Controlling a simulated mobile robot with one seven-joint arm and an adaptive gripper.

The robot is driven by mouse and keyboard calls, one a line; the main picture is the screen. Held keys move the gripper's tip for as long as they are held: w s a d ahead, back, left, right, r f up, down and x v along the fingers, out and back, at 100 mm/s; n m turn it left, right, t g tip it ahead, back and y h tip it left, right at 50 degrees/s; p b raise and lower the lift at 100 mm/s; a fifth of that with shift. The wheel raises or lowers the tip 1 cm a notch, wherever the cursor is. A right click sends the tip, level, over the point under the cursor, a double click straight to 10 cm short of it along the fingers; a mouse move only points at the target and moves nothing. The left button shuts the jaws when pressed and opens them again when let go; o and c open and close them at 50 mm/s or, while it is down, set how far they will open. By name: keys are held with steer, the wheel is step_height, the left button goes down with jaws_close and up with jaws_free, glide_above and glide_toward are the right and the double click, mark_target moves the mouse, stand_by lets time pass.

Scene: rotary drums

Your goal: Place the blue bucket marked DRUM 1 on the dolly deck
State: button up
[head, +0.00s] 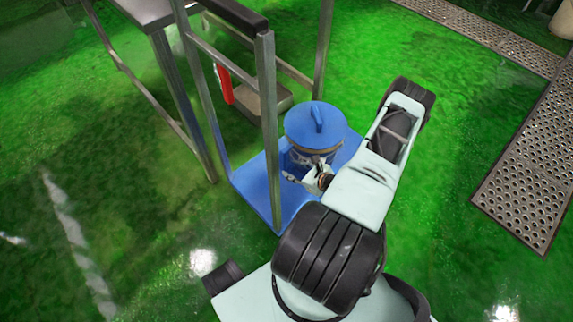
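The blue bucket (313,127) has a blue lid with a raised handle and stands upright over the dolly deck. I cannot read any DRUM 1 marking from here. The dolly deck (252,187) is a flat blue platform under the bucket, with metal posts rising from it. Whether the bucket's base touches the deck is hidden. My gripper (303,176) is at the near side of the bucket, low on its wall, over the deck. Its fingers are small and partly blend with the bucket, so I cannot tell whether they are open, shut or gripping.
Metal posts (268,130) with a dark top bar stand at the deck's left side. A metal table (150,12) is at upper left. A red object (224,84) and a grey box-like item (262,100) are behind the posts. Grated drain strips (530,170) cross the green floor at right.

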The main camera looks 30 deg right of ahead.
steer(key=shift+p+v, duration=0.6)
steer(key=shift+v, duration=2.15)
